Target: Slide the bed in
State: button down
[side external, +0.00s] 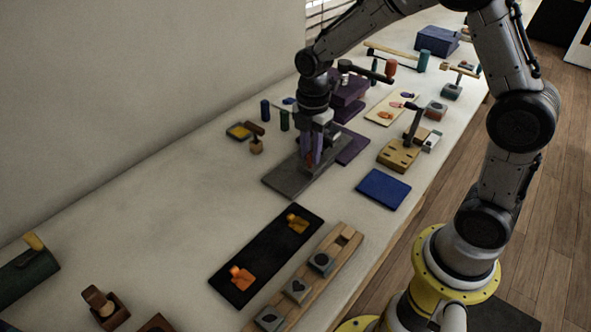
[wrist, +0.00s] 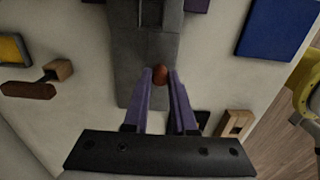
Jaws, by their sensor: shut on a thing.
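The grey bed (side external: 287,181) is a long flat slab lying on the table, running toward the purple press (side external: 349,90). In the wrist view the bed (wrist: 150,50) runs from the top edge down to my fingers. A red-brown round knob (wrist: 159,75) stands on it. My gripper (wrist: 161,84) has its two purple fingers shut on the knob, one on each side. In the side view my gripper (side external: 312,162) points down over the bed, and my wrist hides part of the press and the bed's far end.
A blue mat (side external: 383,188) lies to the right of the bed. A black mat (side external: 250,262) with orange pieces and a wooden rack of stamps (side external: 297,289) are in front. A yellow pad (side external: 240,131) and small cylinders stand to the left. The table at front left of the bed is bare.

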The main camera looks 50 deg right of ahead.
jog(key=shift+d, duration=1.35)
jog(key=c, duration=0.6)
grip_release()
jog(key=shift+c, duration=0.2)
jog(key=shift+r, duration=0.1)
notch_tip(320, 180, up, 7)
